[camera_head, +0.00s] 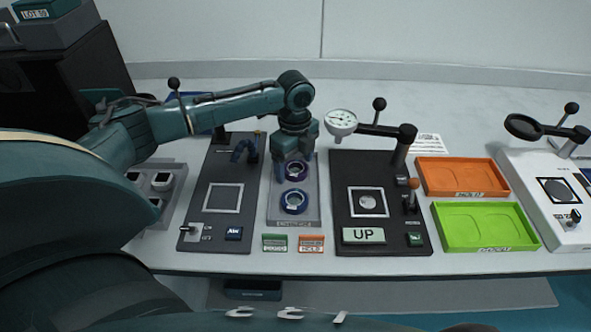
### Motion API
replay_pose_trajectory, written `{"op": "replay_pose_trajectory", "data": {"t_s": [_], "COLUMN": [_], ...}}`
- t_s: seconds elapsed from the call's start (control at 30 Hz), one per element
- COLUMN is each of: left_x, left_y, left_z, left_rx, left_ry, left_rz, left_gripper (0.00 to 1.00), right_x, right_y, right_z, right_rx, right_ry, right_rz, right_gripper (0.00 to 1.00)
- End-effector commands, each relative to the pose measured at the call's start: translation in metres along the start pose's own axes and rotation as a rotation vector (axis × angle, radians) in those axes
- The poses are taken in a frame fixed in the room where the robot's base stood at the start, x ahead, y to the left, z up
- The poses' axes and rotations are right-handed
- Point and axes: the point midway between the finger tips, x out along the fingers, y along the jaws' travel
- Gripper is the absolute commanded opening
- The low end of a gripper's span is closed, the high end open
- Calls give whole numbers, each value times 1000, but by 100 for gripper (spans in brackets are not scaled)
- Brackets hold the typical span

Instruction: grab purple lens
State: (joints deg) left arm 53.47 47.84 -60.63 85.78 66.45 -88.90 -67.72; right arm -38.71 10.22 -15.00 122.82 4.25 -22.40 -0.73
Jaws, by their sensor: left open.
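The purple lens (295,170) is a small ring-shaped piece on a grey tray (307,214), at the tray's far part. A blue ring-shaped lens (294,202) sits nearer on the same tray. My left gripper (292,161) points down over the far part of the tray, right at the purple lens, with its fingers open. The fingers partly hide the far side of the purple lens, and I cannot tell whether they touch it. My right gripper is not in view.
A dark station (382,233) with a gauge stands right of the tray, another dark station (208,228) left. Orange (432,177) and green (454,235) trays lie further right, beside a white station (553,222). Small green (275,242) and orange (311,243) signs stand in front.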

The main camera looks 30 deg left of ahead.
Motion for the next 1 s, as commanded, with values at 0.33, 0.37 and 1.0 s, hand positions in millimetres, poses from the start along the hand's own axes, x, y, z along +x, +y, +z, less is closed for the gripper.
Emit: {"op": "replay_pose_trajectory", "data": {"t_s": [0.33, 0.37, 1.0], "left_x": [3, 3, 2], "left_y": [0, 0, 0], "left_z": [0, 0, 0], "left_rx": [0, 0, 0], "left_ry": [0, 0, 0], "left_rz": [-1, -1, -1], "left_gripper": [73, 71, 29], "right_x": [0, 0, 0], "right_y": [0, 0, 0], "right_z": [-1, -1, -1], "right_rx": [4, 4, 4], "right_ry": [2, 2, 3], "right_rz": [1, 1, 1], "right_gripper": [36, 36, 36]}}
